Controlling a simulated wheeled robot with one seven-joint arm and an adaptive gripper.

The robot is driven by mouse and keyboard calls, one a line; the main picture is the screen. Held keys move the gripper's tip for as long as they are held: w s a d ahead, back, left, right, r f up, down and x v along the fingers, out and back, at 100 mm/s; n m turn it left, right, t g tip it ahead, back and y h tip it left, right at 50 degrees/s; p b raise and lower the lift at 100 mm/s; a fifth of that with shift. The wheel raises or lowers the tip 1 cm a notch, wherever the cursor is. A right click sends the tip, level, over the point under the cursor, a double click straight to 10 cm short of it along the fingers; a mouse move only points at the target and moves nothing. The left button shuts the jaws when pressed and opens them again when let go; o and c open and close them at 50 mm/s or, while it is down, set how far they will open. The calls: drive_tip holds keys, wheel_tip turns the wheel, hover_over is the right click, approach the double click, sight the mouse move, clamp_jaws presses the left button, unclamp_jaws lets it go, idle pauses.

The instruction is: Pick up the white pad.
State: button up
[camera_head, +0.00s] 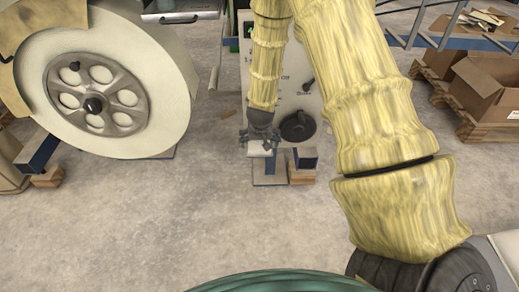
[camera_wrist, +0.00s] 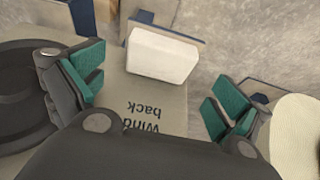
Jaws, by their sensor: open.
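The white pad (camera_wrist: 162,55) is a rounded white block, seen in the upper middle of the wrist view. It lies at the far end of a beige surface with upside-down "Wind back" lettering. My gripper (camera_wrist: 152,90) is open, with teal-padded fingers spread left and right. The pad is ahead of the fingers and between their lines; neither finger visibly touches it. In the head view my gripper (camera_head: 258,141) hangs at the end of the yellow-sleeved arm, low beside the machine. A small white patch there looks like the pad (camera_head: 257,149), partly covered by the gripper.
A large cream roll (camera_head: 105,85) with a spoked hub stands at left. A pale machine panel (camera_head: 312,95) with a black round knob (camera_head: 298,126) is behind my gripper. Cardboard boxes (camera_head: 478,88) sit on a pallet at right. The grey floor (camera_head: 150,215) in front is clear.

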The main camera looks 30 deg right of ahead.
sight(259, 145)
drive_tip(key=b+x, duration=0.3)
drive_tip(key=x, duration=0.2)
drive_tip(key=shift+r, duration=0.15)
drive_tip(key=c, duration=0.9)
